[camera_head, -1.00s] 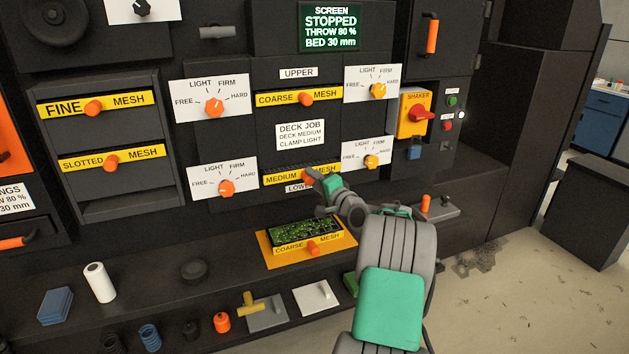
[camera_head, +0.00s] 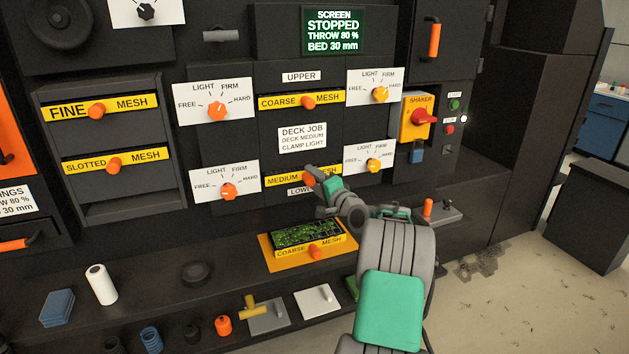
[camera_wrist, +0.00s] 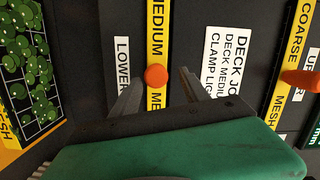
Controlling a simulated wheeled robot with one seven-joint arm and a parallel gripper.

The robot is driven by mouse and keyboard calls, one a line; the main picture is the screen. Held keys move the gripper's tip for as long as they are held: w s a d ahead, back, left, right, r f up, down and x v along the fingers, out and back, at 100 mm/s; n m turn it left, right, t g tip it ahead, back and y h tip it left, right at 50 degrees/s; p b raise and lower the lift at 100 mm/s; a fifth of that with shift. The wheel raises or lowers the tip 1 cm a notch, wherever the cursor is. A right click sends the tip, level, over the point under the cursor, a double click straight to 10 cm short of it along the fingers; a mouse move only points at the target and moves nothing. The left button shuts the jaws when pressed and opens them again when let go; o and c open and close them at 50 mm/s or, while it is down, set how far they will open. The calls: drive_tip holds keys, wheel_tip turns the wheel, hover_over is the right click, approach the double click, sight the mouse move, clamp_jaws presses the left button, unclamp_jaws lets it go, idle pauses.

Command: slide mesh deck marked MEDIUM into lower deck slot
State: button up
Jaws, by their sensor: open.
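The mesh deck marked MEDIUM (camera_head: 284,181) sits in the lower deck slot, with its yellow label strip facing out above the LOWER sign (camera_head: 298,191). The strip also shows in the wrist view (camera_wrist: 156,30). Its orange knob (camera_wrist: 156,75) lies between the two fingers of my gripper (camera_wrist: 157,80). The fingers are open on either side of the knob and apart from it. In the head view my gripper (camera_head: 318,183) is in front of the deck's right part and hides some of it.
The upper slot holds a COARSE deck (camera_head: 281,103). Another COARSE deck (camera_head: 309,241) with green bits lies on the ledge below my gripper. Clamp dials (camera_head: 228,190) flank both slots. FINE and SLOTTED decks (camera_head: 114,163) sit in the left rack. The SHAKER switch (camera_head: 420,117) is at right.

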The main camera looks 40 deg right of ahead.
drive_tip(key=shift+f, duration=0.2)
drive_tip(key=s, duration=0.7)
drive_tip(key=shift+s+a+r+b, duration=0.2)
drive_tip(key=shift+s+a+b, duration=0.15)
drive_tip(key=shift+s+b, duration=0.05)
drive_tip(key=w+a+r+n+g+y+p, duration=0.1)
drive_tip(key=w+a+n+g, duration=0.15)
drive_tip(key=a, duration=0.45)
drive_tip(key=w+a+n+g+y+p, duration=0.1)
drive_tip(key=a+n+y+p, duration=0.15)
drive_tip(key=a, duration=0.55)
drive_tip(key=s+a+n+g+p, duration=0.1)
drive_tip(key=s+a+n+g, duration=0.15)
drive_tip(key=a, duration=0.45)
drive_tip(key=s+a+n+g+p, duration=0.1)
drive_tip(key=s+a+n+g, duration=0.15)
drive_tip(key=a, duration=0.45)
drive_tip(key=s+a+f+n+g+h+p, duration=0.1)
drive_tip(key=s+a+n+g, duration=0.2)
drive_tip(key=s, duration=0.8)
drive_tip(key=s+a+f+n+g+h+p, duration=0.1)
drive_tip(key=s+a+f+n+g, duration=0.1)
drive_tip(key=s+a, duration=0.5)
drive_tip(key=s+n+g, duration=0.1)
drive_tip(key=s, duration=0.4)
drive_tip(key=shift+a+p, duration=0.35)
drive_tip(key=shift+a, duration=0.05)
